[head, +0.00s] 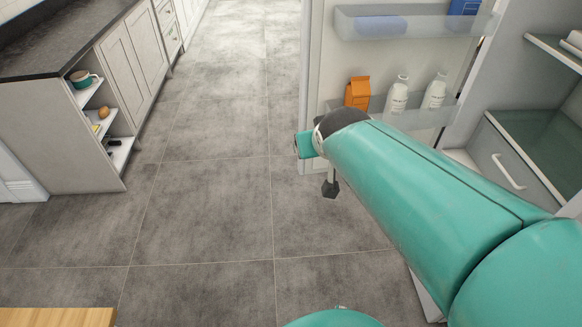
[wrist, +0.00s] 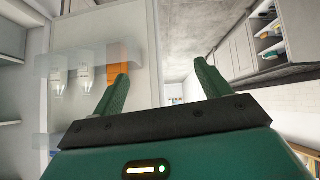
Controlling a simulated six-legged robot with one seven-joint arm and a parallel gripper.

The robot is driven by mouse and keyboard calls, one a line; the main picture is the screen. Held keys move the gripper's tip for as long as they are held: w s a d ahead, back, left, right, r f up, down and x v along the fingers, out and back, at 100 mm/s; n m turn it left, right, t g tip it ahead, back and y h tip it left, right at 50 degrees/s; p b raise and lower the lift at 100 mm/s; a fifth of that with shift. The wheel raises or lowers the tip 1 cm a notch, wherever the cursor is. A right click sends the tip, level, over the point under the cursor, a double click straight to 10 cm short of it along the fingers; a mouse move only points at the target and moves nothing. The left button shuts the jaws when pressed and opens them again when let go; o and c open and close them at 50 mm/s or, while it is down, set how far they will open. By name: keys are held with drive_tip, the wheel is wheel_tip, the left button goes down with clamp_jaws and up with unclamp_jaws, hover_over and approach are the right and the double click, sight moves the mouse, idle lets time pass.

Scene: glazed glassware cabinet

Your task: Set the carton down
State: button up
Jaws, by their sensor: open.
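The orange carton (head: 358,92) stands upright in the lower door shelf (head: 447,112) of the open fridge, left of two white bottles. In the wrist view the carton (wrist: 121,72) shows behind my left-hand finger, which covers part of it. My gripper (wrist: 162,80) is open, its two green fingers wide apart with nothing between them. I cannot tell whether the left-hand finger touches the carton. In the head view my arm hides most of the gripper and the carton's base.
Two white bottles (head: 397,95) stand right of the carton. An upper door shelf (head: 412,22) holds blue items. The fridge interior with a drawer (head: 505,165) lies at the right. A counter with open shelves (head: 95,110) stands at the left. The tiled floor (head: 200,200) between is clear.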

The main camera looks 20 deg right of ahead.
drive_tip(key=s+a+n+g+y, duration=0.1)
drive_tip(key=s+a+g+y, duration=0.1)
drive_tip(key=s+a, duration=0.6)
drive_tip(key=s+g, duration=0.1)
drive_tip(key=s, duration=0.2)
drive_tip(key=shift+s+a+n, duration=0.2)
drive_tip(key=shift+s+n, duration=0.1)
drive_tip(key=shift+s, duration=0.1)
drive_tip(key=c, duration=0.9)
drive_tip(key=shift+d, duration=0.25)
